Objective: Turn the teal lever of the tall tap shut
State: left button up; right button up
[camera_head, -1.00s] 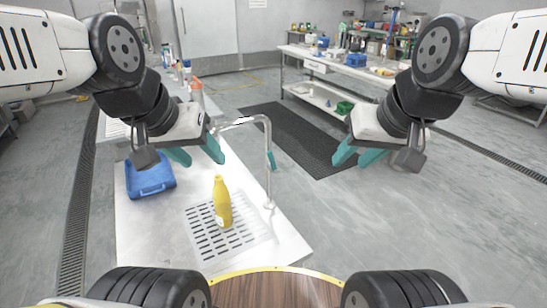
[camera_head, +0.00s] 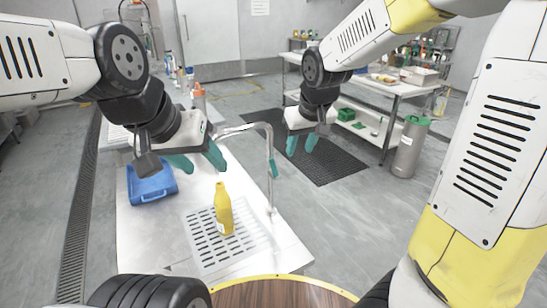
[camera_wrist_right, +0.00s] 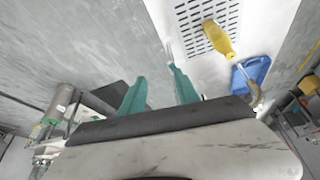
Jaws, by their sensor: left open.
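The tall tap (camera_head: 269,150) is a silver post with a spout bending left over the white counter. Its teal lever (camera_head: 274,169) is a small piece on the right side of the post and hangs down along it. My right gripper (camera_head: 301,144) is to the right of the tap and above the lever in the picture, open and empty, apart from it. In the right wrist view its two teal fingers (camera_wrist_right: 158,87) are spread with nothing between them; I cannot make out the lever there. My left gripper (camera_head: 198,163) is open and empty, left of the tap above the counter.
A yellow bottle (camera_head: 223,209) stands on the slotted drain grid (camera_head: 207,251), left of the tap. A blue box (camera_head: 152,185) lies at the counter's left. A wooden round top (camera_head: 270,294) is at the front. A grey canister (camera_head: 409,148) stands on the floor at right.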

aim_at(272, 161)
jog(key=w+a+f+n, duration=0.1)
jog(key=w+a+f, duration=0.1)
jog(key=w+f, duration=0.1)
jog(key=w+a+f+h, duration=0.1)
jog(key=w+a+f, duration=0.2)
jog(key=f, duration=0.2)
jog(key=w+a+f+n, duration=0.1)
jog(key=w+a+f, duration=0.1)
jog(key=w+f, duration=0.2)
jog(key=shift+w+a+f+n+t+h, duration=0.1)
jog(key=shift+a+f+n+t+h, duration=0.05)
jog(key=shift+a+n+t+h, duration=0.2)
grip_shut()
dwell(1.0)
